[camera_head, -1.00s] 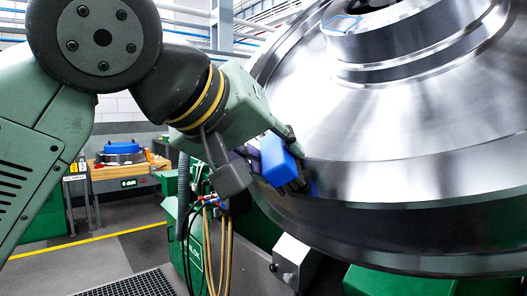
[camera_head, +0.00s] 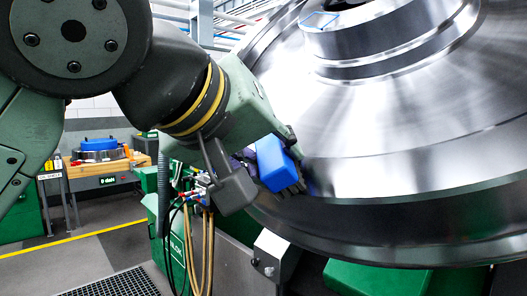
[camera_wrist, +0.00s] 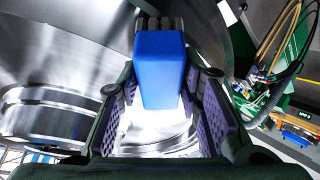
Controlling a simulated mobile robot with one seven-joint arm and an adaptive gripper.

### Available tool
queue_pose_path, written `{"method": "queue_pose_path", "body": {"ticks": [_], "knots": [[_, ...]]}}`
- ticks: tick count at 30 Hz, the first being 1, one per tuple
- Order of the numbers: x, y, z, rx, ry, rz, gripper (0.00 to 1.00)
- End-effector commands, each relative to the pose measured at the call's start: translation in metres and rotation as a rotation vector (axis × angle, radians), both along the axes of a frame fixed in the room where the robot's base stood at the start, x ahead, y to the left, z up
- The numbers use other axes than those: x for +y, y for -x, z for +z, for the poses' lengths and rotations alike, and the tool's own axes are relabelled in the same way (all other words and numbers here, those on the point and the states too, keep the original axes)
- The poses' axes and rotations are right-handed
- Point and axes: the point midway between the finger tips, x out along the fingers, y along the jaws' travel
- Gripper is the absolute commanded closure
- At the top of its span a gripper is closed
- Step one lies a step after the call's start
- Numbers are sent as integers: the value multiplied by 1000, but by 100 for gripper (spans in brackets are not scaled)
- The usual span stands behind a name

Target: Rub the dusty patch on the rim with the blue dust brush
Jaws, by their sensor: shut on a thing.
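The blue dust brush (camera_head: 277,163) is a blue block with dark bristles at its lower right end in the head view. It also shows in the wrist view (camera_wrist: 160,68), bristles pointing away at the top. My gripper (camera_head: 268,158) is shut on the block, with a purple-padded finger on each side in the wrist view. The large shiny steel wheel (camera_head: 400,130) fills the right of the head view. The bristles overlap the wheel's darker lower rim (camera_head: 400,225); I cannot tell if they touch it. I cannot make out a dusty patch.
Hoses and cables (camera_head: 190,235) hang by green machinery below my gripper. A grey metal block (camera_head: 272,258) sits under the rim. A wooden workbench (camera_head: 97,178) with a blue-topped part stands at the back left. The floor at left is clear.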

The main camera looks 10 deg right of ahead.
Motion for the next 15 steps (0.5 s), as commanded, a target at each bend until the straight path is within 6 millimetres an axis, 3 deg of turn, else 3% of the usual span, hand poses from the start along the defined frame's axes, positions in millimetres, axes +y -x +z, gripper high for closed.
{"method": "queue_pose_path", "body": {"ticks": [9, 15], "knots": [[18, -23, 1, 4, 0, 3, 90], [21, -27, 0, 3, -1, 1, 90]]}}
